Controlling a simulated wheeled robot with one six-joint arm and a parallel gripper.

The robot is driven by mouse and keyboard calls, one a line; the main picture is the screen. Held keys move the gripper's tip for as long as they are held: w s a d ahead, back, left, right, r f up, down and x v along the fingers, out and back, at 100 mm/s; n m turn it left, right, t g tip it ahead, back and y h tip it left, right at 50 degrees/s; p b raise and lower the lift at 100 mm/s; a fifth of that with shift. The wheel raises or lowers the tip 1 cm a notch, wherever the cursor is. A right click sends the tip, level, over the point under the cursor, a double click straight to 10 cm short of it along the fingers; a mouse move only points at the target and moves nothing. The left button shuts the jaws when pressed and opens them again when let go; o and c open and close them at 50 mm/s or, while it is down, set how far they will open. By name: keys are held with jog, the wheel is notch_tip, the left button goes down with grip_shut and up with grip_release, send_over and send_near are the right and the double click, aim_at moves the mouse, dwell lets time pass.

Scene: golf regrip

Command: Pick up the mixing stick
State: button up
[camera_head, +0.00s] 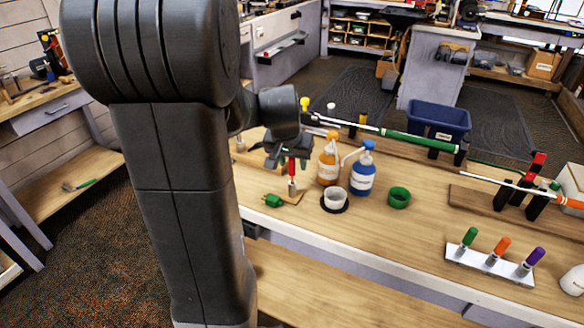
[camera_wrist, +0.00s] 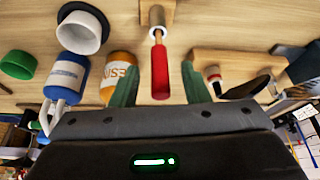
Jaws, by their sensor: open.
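The mixing stick, a thin wooden shaft with a red handle (camera_wrist: 160,77), stands upright in a small metal holder (camera_wrist: 157,15) on a wooden base. In the head view the red handle (camera_head: 292,167) shows just under my gripper (camera_head: 287,155). In the wrist view my gripper (camera_wrist: 160,90) is open, with one green fingertip on each side of the red handle. Gaps show between the handle and both fingers. My arm hides part of the bench behind.
An orange bottle (camera_head: 328,160), a blue bottle (camera_head: 363,170), a white cup (camera_head: 335,199) and a green cup (camera_head: 399,197) stand close on the right. A green object (camera_head: 273,201) lies in front. A golf club with a green grip (camera_head: 415,139) lies behind.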

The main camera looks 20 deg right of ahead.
jog(key=shift+x, duration=0.75)
jog(key=shift+c, duration=0.2)
grip_shut()
jog(key=shift+r, duration=0.1)
notch_tip(320, 180, up, 10)
jog(key=shift+f, duration=0.1)
